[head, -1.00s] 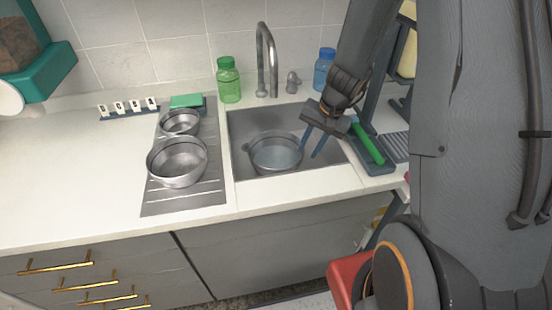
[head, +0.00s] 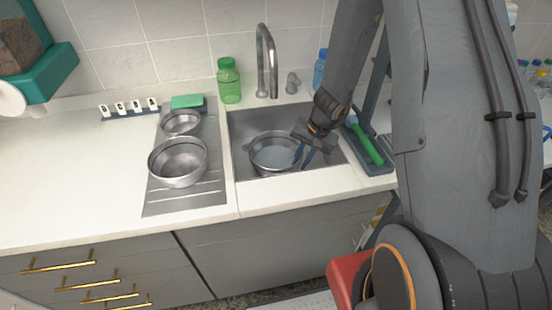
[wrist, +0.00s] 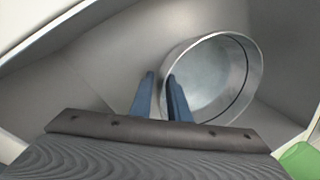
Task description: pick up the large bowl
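A round metal bowl (head: 273,152) sits in the sink, and it also shows in the wrist view (wrist: 222,82). A metal bowl (head: 178,163) stands on the drainboard, with a smaller metal bowl (head: 180,122) behind it. The front drainboard bowl looks clearly bigger than the rear one; I cannot tell whether it or the sink bowl is largest. My gripper (head: 302,160) points down into the sink at the right rim of the sink bowl.
The sink (head: 240,125) has raised walls close around the bowl. A tap (head: 266,60) and a green bottle (head: 228,80) stand behind it. A tray with a green-handled item (head: 366,144) lies to the right. The counter at left is largely clear.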

